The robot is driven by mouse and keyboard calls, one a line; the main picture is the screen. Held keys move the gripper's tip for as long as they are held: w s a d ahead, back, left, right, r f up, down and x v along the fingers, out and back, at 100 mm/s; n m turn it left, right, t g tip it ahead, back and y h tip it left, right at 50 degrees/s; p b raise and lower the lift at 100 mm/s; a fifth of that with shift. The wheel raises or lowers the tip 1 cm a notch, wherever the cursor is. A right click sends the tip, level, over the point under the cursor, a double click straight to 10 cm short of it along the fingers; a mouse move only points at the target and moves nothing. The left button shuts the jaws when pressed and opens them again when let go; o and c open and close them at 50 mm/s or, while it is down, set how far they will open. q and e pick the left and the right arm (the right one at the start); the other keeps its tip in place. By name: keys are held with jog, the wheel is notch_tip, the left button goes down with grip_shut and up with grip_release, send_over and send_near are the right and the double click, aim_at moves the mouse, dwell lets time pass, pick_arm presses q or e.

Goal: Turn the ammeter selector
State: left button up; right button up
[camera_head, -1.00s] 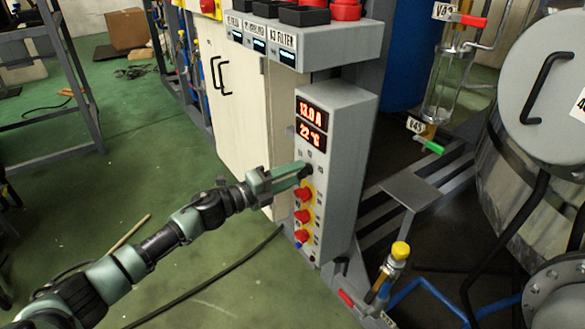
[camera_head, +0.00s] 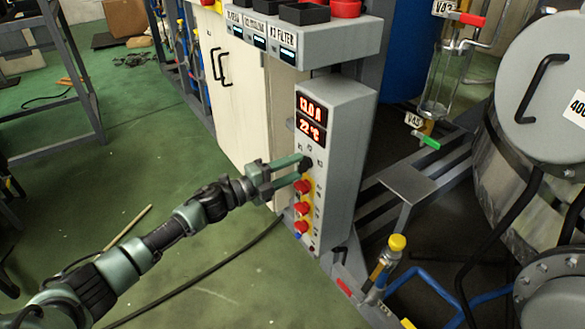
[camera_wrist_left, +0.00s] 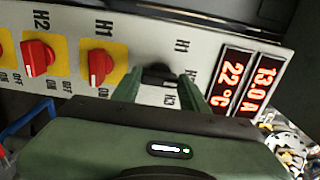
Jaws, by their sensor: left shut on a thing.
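The ammeter selector is a small black knob (camera_wrist_left: 158,74) on the grey control box (camera_head: 343,120), below the red displays. Labels such as H1 and H3 stand around it. It also shows dark at my fingertips in the head view (camera_head: 306,164). My left gripper (camera_head: 297,170) reaches in from the left with its green fingers at the knob. In the wrist view the fingers (camera_wrist_left: 157,88) stand on both sides of the knob, shut on it. The displays (camera_head: 311,117) read 13.0 A and 22 °C. My right gripper is not in view.
Several red switches on yellow plates (camera_head: 302,208) sit just below the knob. A shelf with labelled boxes (camera_head: 285,35) overhangs above. A white cabinet (camera_head: 235,90) stands behind to the left. Valves, pipes and a metal vessel (camera_head: 510,170) stand to the right. Green floor is open at left.

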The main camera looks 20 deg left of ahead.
pick_arm(q)
jog(key=o, duration=1.4)
jog(key=v, duration=0.7)
jog(key=shift+s+a, duration=0.3)
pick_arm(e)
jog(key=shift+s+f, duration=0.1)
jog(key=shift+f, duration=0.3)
